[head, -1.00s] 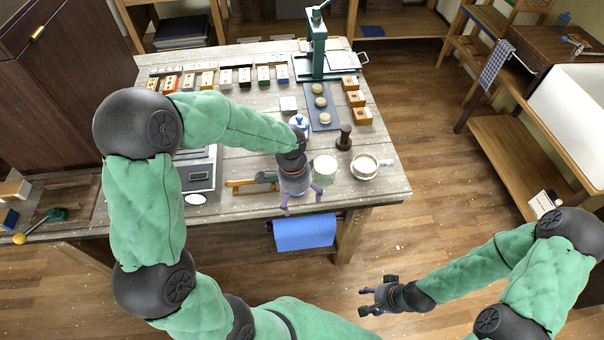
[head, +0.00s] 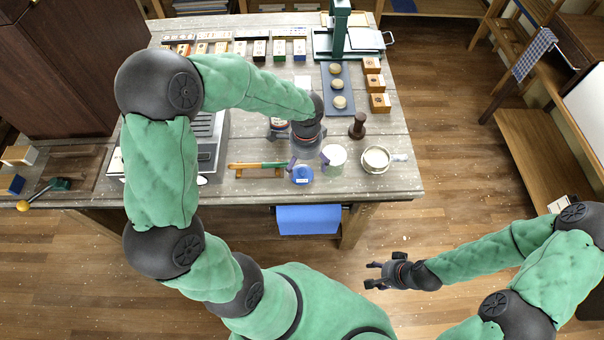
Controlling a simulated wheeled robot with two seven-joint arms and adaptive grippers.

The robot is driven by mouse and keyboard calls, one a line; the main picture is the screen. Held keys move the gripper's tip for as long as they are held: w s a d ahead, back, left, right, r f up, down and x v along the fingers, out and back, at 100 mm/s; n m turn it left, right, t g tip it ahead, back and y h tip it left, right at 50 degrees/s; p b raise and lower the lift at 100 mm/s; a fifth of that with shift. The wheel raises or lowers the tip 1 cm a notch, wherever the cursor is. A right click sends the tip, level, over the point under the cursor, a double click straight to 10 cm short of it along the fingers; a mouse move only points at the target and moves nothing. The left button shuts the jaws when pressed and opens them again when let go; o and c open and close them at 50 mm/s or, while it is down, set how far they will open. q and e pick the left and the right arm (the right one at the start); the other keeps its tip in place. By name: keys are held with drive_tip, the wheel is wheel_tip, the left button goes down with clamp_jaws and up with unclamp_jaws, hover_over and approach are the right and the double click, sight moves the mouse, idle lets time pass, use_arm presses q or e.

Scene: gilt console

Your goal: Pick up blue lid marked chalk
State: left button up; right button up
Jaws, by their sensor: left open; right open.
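The blue lid (head: 302,176), round with a small white label, is near the front edge of the worktable (head: 400,185) in the head view. The label is too small to read. I cannot tell whether it lies flat or caps something. My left gripper (head: 308,164) is open and comes down from behind, its fingers at the lid's far side. One finger overlaps the lid's upper left edge in the picture; contact cannot be told. My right gripper (head: 371,275) is open and empty, out over the floor in front of the table.
A pale round container (head: 334,160) stands close right of the lid, with a cream mug (head: 376,159) beyond it. A wooden rest (head: 255,167) with a green-handled tool lies left. A dark wooden stamp (head: 357,126) stands behind. A blue cloth (head: 308,219) hangs below the front edge.

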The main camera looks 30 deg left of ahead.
sight(303, 169)
use_arm(q)
drive_tip(key=f, duration=0.3)
drive_tip(key=f+b, duration=0.1)
drive_tip(key=shift+s+a+f, duration=0.2)
drive_tip(key=shift+s+f, duration=0.1)
drive_tip(key=c, duration=1)
drive_tip(key=shift+r, duration=0.15)
